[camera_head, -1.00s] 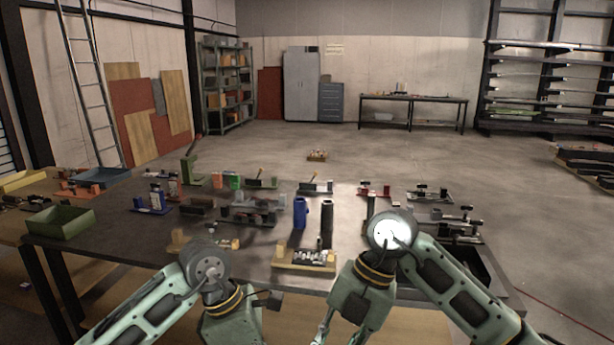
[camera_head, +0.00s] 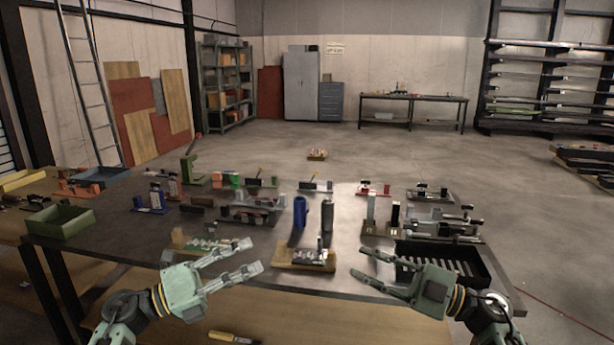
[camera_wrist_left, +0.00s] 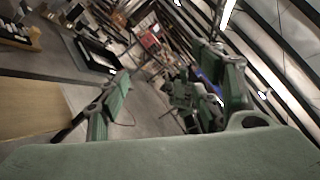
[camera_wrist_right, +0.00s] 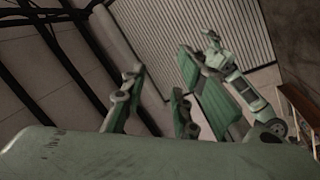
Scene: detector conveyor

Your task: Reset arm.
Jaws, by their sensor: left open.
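A gap lies between the two grippers, and neither touches an object.
The dark table (camera_head: 130,238) carries several fixtures, a blue cylinder (camera_head: 300,213) and a black cylinder (camera_head: 327,216). A black tray (camera_head: 487,277) with metal rods lies just behind my right gripper. A green bin (camera_head: 60,222) stands at left. A yellow-handled tool (camera_head: 233,338) lies low in front.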

